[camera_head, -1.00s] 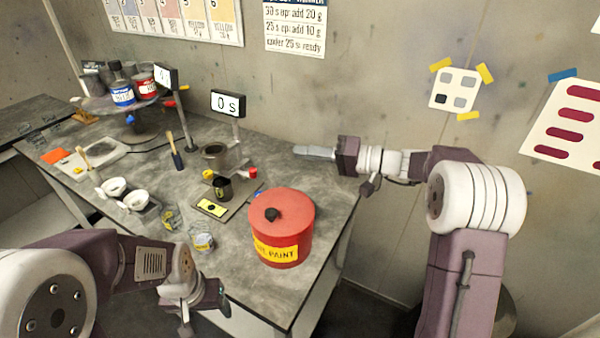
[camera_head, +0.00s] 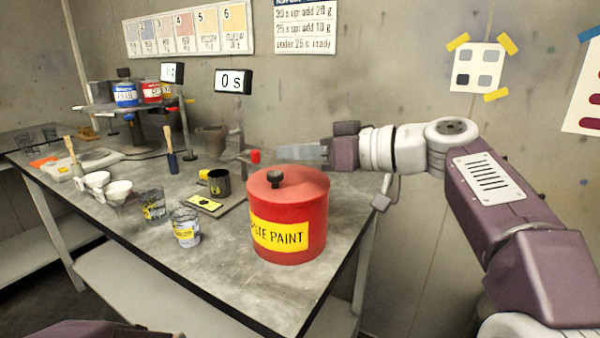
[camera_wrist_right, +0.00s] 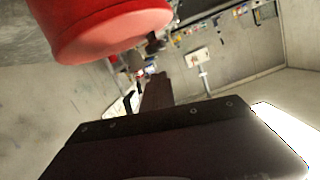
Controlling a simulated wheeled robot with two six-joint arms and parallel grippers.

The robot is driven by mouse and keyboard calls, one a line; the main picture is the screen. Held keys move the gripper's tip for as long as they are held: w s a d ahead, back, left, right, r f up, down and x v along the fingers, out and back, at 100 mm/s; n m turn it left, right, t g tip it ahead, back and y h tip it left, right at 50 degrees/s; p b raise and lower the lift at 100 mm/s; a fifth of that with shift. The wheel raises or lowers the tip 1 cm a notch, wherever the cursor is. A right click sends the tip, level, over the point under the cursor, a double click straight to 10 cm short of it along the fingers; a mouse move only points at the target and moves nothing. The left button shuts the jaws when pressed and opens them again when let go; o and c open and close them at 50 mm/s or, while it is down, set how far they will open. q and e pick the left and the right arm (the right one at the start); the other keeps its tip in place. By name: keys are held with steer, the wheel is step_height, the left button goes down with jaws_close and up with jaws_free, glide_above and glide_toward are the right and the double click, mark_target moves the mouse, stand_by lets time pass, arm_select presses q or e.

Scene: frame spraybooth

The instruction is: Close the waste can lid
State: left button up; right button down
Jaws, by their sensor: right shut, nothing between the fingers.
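The red waste can (camera_head: 310,225) with a yellow "paint" label stands upright near the table's front right corner. Its red lid (camera_head: 305,182) with a black knob lies flat over the top; I see no gap at the rim. My right gripper (camera_head: 290,152) is shut and empty, pointing left, just behind and above the lid in the head view. It seems apart from the lid, though the depth is hard to judge. In the right wrist view the red can (camera_wrist_right: 100,25) fills the upper left, beside the gripper's dark fingers (camera_wrist_right: 156,92). My left gripper is out of view.
A dark cup (camera_head: 219,182) on a scale, glass jars (camera_head: 186,228) and white bowls (camera_head: 117,191) stand left of the can. A timer display (camera_head: 233,81) on a stand is behind. The front of the table (camera_head: 240,275) is clear.

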mark_target(289, 192)
arm_select(q)
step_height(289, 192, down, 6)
steer(key=b, duration=0.4)
steer(key=shift+b, duration=0.35)
arm_select(e)
steer(key=shift+s+a+f+n, duration=0.2)
steer(key=shift+s+f+n, duration=0.15)
steer(key=shift+f+n, duration=0.25)
steer(key=shift+s+a+f+n, duration=0.2)
steer(key=shift+s+f+n, duration=0.15)
steer(key=shift+f, duration=0.4)
steer(key=shift+f, duration=0.1)
